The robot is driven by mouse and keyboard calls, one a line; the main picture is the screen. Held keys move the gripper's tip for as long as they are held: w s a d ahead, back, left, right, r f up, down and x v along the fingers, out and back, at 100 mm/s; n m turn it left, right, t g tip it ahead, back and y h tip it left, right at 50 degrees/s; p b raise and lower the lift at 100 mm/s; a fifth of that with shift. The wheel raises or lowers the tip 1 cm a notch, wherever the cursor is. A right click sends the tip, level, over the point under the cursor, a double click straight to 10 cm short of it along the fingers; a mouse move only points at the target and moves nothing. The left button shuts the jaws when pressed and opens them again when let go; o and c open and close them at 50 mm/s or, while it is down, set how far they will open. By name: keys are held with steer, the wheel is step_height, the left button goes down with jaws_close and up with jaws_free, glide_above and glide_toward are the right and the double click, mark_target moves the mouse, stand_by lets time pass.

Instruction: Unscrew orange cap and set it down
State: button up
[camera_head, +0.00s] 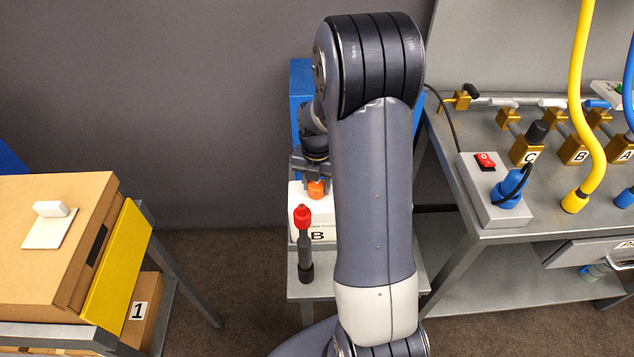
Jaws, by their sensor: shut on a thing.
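The orange cap (316,189) shows at the top of a white container (298,226) marked B, just left of my arm. My gripper (315,178) is above the container and shut on the orange cap. Whether the cap is still seated on the container's neck cannot be told from this view. My arm hides the right part of the container.
A red-topped dark tool (305,255) stands in front of the container on a small grey table (310,288). A blue box (300,85) is behind. A metal bench (480,236) with valves and a power strip (492,195) is at right. A cardboard box (60,265) is at left.

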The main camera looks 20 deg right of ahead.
steer(key=shift+w+r+n, duration=0.15)
steer(key=shift+r+n, duration=0.05)
steer(key=shift+n, duration=0.5)
steer(key=shift+n, duration=1.2)
steer(key=o, duration=1)
steer(key=shift+f, duration=0.1)
steer(key=m, duration=0.5)
steer(key=shift+s, duration=0.2)
steer(key=m, duration=0.4)
